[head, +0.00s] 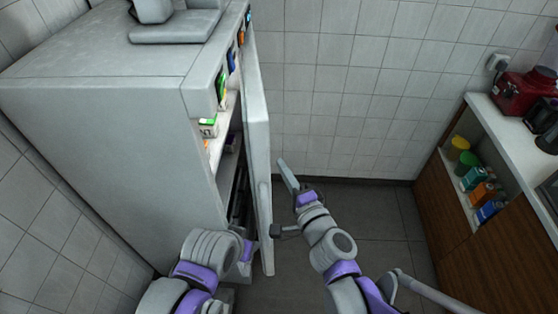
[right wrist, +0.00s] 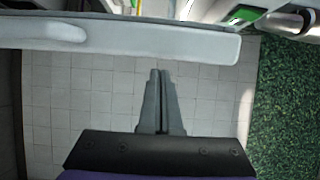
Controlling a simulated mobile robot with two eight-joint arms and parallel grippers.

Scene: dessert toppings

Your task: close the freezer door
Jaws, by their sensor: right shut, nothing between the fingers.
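The tall pale freezer (head: 100,140) stands at the left in the head view. Its door (head: 258,150) is swung open, seen nearly edge-on, with a gap showing the shelves inside. My right gripper (head: 283,168) is just right of the door, shut and empty. In the right wrist view its two dark fingers (right wrist: 159,75) are together, pointing at the pale door (right wrist: 190,40) that crosses the top; I cannot tell whether they touch it. My left arm reaches toward the door's lower part, and its gripper is hidden.
Colourful packages (head: 208,127) sit on the freezer shelves. At the right, a counter (head: 505,130) holds a red appliance (head: 524,92), with jars and boxes (head: 473,178) on a shelf below. Floor (head: 385,215) between freezer and counter is clear. A tiled wall stands behind.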

